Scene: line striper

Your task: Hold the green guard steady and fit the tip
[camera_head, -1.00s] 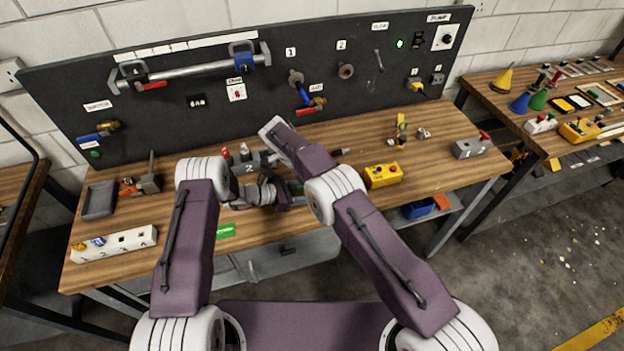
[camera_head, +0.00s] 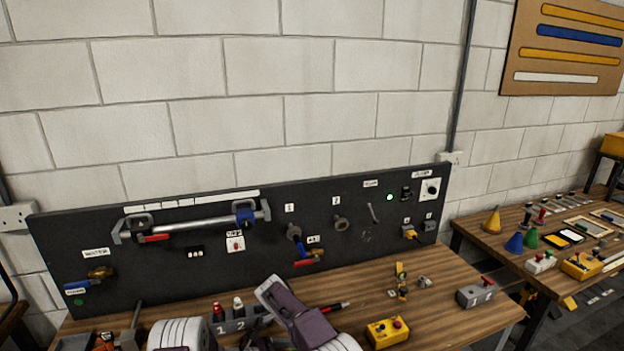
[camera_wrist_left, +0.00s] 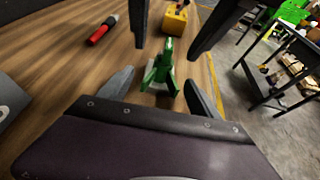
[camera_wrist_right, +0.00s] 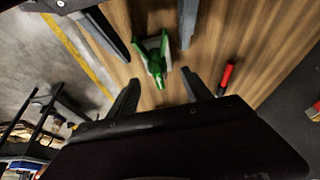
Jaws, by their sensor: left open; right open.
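A green guard (camera_wrist_left: 152,76) sits on the wooden bench with a pale grey plate against it and a narrow green part pointing away. It also shows in the right wrist view (camera_wrist_right: 153,58). My left gripper (camera_wrist_left: 159,75) is open, its fingers on either side of the guard and apart from it. My right gripper (camera_wrist_right: 160,77) is open too, facing it from the opposite side with the guard between its fingers. In each wrist view the other gripper's dark fingers enter from the top. The head view does not show the guard or fingertips. I cannot identify a separate tip.
A red-and-black marker-like tool (camera_head: 335,307) lies on the bench. A yellow button box (camera_head: 388,331) stands right of it, and a numbered grey holder (camera_head: 232,320) left. A dark tool board (camera_head: 160,265) rises behind. A second bench (camera_head: 480,232) is at the right.

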